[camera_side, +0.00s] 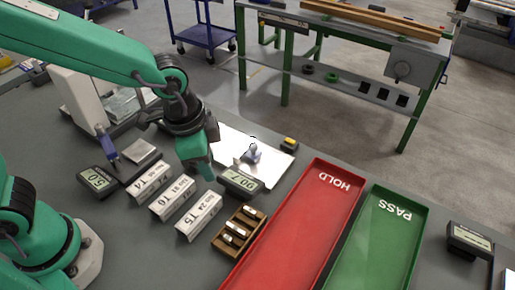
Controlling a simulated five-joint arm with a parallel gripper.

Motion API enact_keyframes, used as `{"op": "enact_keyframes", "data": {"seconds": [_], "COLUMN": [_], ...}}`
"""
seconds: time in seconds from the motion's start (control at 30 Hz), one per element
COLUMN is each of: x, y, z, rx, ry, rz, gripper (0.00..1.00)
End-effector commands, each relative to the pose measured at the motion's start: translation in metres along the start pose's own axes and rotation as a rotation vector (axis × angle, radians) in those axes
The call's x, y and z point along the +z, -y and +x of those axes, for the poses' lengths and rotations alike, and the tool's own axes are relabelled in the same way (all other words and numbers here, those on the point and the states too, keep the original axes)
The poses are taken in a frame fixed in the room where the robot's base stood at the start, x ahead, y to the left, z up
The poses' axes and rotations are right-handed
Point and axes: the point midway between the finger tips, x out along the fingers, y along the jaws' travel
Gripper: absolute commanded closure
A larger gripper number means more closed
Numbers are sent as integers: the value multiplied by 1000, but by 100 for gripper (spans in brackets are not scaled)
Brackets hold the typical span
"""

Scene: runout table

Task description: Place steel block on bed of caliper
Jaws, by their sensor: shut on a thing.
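My gripper (197,170) points down above the grey table, just behind the labelled holders and left of a gauge with a display reading like 007 (240,183). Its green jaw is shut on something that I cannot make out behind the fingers. A flat silver block (139,152) lies at the back left, beside a dark bar with a display reading like 5.0 (97,180). I cannot tell which of the display gauges is the caliper. Another display gauge (469,239) lies at the far right. I cannot identify the steel block for sure.
Labelled holders T4 (153,180), T6 (173,197) and T5 (199,216) stand in front of the gripper. A wooden rack (238,231), red HOLD tray (297,231) and green PASS tray (377,239) lie right. A white sheet (226,145) bears a small metal item (251,153).

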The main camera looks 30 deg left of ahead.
Motion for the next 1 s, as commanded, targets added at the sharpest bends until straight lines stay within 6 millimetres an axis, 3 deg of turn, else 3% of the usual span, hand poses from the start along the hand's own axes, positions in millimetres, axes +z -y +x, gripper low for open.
{"op": "enact_keyframes", "data": {"seconds": [0.27,0.6,0.8,1.0], "x": [7,34,53,63], "y": [70,151,185,201], "z": [-13,-31,-41,-46], "rx": [-30,-66,-83,-90], "ry": [11,21,24,26], "rz": [-278,-608,-757,-830], "gripper": [92,92,92,92]}}
